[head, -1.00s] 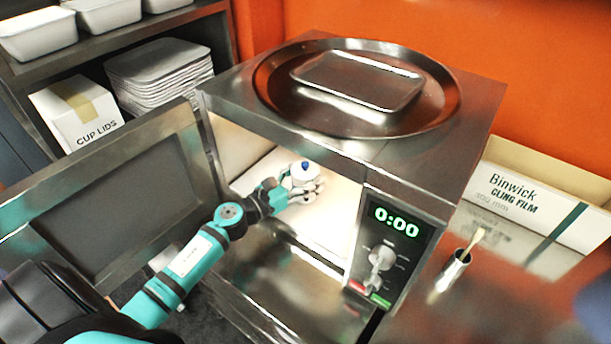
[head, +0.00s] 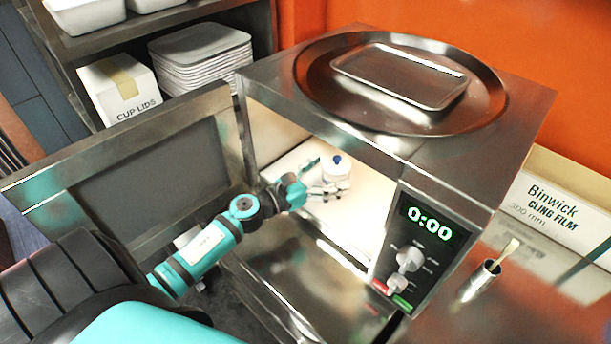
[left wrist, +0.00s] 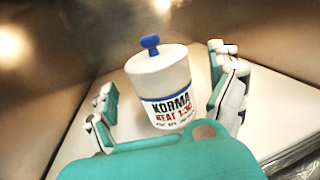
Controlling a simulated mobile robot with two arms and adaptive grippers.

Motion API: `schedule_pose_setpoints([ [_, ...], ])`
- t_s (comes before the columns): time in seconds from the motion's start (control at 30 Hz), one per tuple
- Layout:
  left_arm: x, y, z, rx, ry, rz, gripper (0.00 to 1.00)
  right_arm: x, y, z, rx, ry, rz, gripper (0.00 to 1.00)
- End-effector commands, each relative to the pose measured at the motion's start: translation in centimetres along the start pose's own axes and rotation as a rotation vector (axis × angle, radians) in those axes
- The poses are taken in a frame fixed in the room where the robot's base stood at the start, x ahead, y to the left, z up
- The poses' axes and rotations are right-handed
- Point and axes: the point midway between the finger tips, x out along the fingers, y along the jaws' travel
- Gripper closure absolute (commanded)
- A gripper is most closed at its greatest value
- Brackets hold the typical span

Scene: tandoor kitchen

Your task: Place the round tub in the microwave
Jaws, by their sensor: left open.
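The round tub (head: 338,171) is white with a blue knob. It stands upright on the pale floor inside the open microwave (head: 470,165). In the left wrist view the tub (left wrist: 160,85) shows a blue band and the label "KORMA HEAT 1:30". My left gripper (head: 325,188) reaches in through the microwave's opening. In the left wrist view its open fingers (left wrist: 166,88) stand on either side of the tub, with gaps visible between them and its wall. My right gripper is not in view.
The microwave door (head: 150,180) hangs open at the left, beside my left arm. A round metal tray (head: 480,110) with a smaller tray (head: 400,75) lies on top. A cling film box (head: 560,215) and a metal cup (head: 483,278) are at the right.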

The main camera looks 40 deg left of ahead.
Motion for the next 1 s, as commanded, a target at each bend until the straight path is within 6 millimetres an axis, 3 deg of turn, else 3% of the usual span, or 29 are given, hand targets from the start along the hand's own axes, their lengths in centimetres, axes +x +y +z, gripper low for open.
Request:
schedule_pose_setpoints([
  [0.2,-5.0,0.0,-0.6,0.001,0.002,0.0,0.08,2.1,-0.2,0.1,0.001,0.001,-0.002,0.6],
  [0.4,-8.0,0.0,-0.3,-0.001,0.001,0.0,0.08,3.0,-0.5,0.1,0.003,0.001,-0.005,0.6],
  [0.6,-9.0,0.0,0.0,0.001,-0.001,0.0,0.08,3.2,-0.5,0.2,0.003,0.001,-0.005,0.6],
  [1.0,-9.0,0.0,0.0,0.001,-0.001,0.0,0.08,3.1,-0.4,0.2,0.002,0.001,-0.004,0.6],
])
